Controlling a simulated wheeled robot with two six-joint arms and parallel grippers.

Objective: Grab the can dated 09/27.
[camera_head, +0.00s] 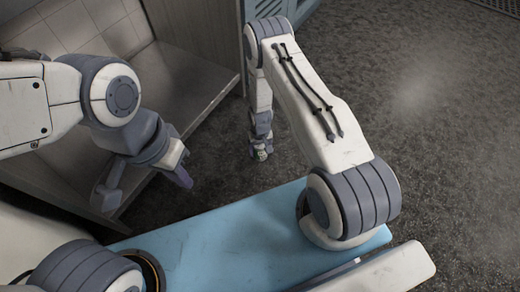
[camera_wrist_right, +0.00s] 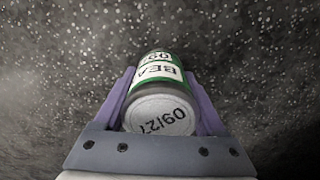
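A can (camera_wrist_right: 157,108) with a green and white label lies between the two purple fingers of my right gripper (camera_wrist_right: 159,75) in the right wrist view. Its pale end faces the camera and reads 09/27; the label shows the letters BEA. The fingers press along both sides of the can, so the gripper is shut on it. In the head view my right gripper (camera_head: 260,148) hangs down over the floor, with only a small bit of green showing at its tip. My left gripper (camera_head: 146,188) is open and empty, its fingers spread wide.
A grey metal shelf unit (camera_head: 200,75) with a tiled back panel stands at the left, close behind my left gripper. A blue-grey cabinet (camera_head: 272,8) is at the top. The dark speckled floor (camera_head: 440,120) on the right is clear.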

